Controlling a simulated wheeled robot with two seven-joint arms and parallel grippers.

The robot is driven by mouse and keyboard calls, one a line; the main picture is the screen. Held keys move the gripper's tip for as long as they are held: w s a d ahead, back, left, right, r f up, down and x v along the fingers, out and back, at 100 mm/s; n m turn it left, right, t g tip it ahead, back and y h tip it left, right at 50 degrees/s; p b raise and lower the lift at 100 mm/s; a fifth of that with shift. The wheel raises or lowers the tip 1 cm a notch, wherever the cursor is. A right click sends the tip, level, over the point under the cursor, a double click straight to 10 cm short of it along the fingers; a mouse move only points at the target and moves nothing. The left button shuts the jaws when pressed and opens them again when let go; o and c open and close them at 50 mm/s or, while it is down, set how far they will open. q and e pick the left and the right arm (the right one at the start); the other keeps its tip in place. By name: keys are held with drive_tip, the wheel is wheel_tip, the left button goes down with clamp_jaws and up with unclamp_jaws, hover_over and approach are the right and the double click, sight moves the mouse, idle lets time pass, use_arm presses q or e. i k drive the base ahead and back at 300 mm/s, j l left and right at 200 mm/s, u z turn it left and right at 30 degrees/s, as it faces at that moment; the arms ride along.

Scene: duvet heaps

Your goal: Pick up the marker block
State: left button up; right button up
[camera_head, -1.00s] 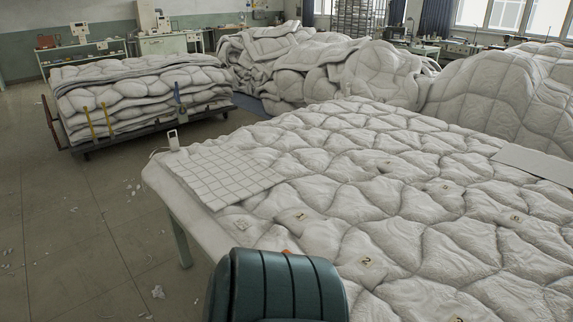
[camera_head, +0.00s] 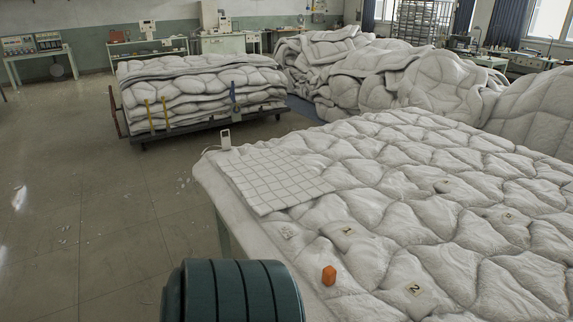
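A small orange block (camera_head: 328,275), which looks like the marker block, stands on the near left part of the quilted duvet (camera_head: 420,215) on the table. Neither of my grippers is in view.
A white grid sheet (camera_head: 275,180) and a small white upright device (camera_head: 225,140) are at the table's far left corner. A cart of folded duvets (camera_head: 200,95) stands beyond, with large duvet heaps (camera_head: 430,80) behind the table. The floor (camera_head: 90,210) at left is mostly clear.

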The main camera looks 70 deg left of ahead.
sight(328, 274)
drive_tip(key=j+u, duration=0.1)
drive_tip(key=u, duration=0.4)
drive_tip(key=i+u, duration=0.1)
drive_tip(key=u, duration=0.9)
drive_tip(key=i+u, duration=0.1)
drive_tip(key=u, duration=0.4)
